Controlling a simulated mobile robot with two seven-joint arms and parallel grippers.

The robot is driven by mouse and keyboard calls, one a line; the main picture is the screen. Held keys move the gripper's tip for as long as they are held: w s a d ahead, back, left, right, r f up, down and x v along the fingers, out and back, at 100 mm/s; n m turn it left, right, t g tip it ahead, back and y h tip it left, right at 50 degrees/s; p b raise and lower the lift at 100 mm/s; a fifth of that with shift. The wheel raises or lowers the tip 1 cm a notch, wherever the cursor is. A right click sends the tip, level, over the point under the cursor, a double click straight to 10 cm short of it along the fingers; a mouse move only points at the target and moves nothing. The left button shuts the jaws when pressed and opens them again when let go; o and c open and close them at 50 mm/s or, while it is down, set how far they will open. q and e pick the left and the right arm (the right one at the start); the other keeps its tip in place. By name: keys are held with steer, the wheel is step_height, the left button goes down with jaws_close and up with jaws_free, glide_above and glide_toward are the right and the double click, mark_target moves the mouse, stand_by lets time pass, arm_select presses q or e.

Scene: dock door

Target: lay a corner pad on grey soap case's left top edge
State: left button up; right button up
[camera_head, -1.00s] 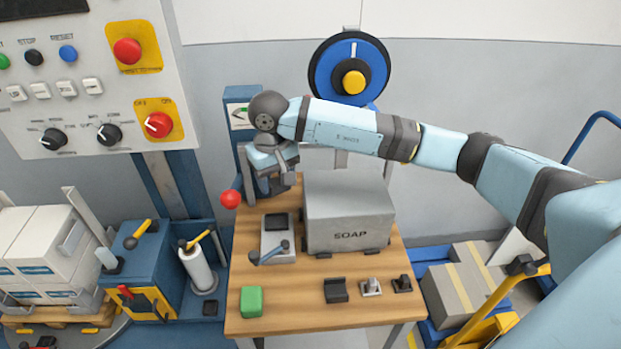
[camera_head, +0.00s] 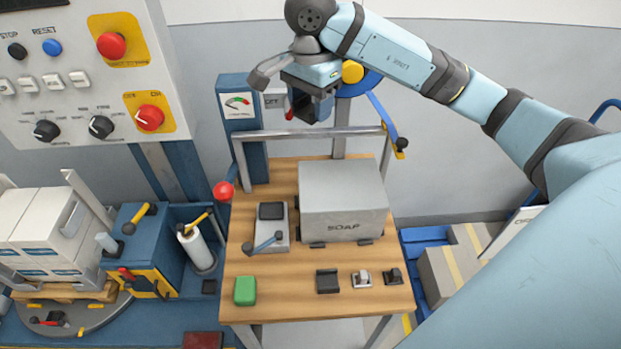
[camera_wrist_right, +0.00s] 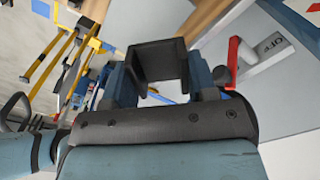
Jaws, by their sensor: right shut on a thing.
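The grey soap case (camera_head: 343,212) stands on the wooden bench, toward its back right, with a bare grey top and the word SOAP on its front. My right gripper (camera_head: 312,98) is raised above and behind the case's left side, clear of it. It is shut on a dark, angled corner pad (camera_head: 318,108); in the right wrist view the pad (camera_wrist_right: 158,60) sits between the two blue fingers. Another black pad-like piece (camera_head: 327,281) lies on the bench in front of the case. My left gripper is not in view.
A metal frame bar (camera_head: 330,132) crosses behind the case, below the gripper. A red lever (camera_wrist_right: 234,58) by an OFF sign (camera_wrist_right: 272,45) is close to the fingers. A grey device (camera_head: 272,226) stands left of the case. A green block (camera_head: 245,290) lies at front left.

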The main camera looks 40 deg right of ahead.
mark_target(311, 185)
step_height(311, 185, down, 20)
steer(key=p, duration=0.2)
steer(key=shift+r+p, duration=0.15)
steer(key=shift+p, duration=0.15)
steer(key=shift+f+b, duration=0.25)
steer(key=shift+b, duration=0.05)
steer(key=o, duration=0.9)
steer(key=shift+r, duration=0.1)
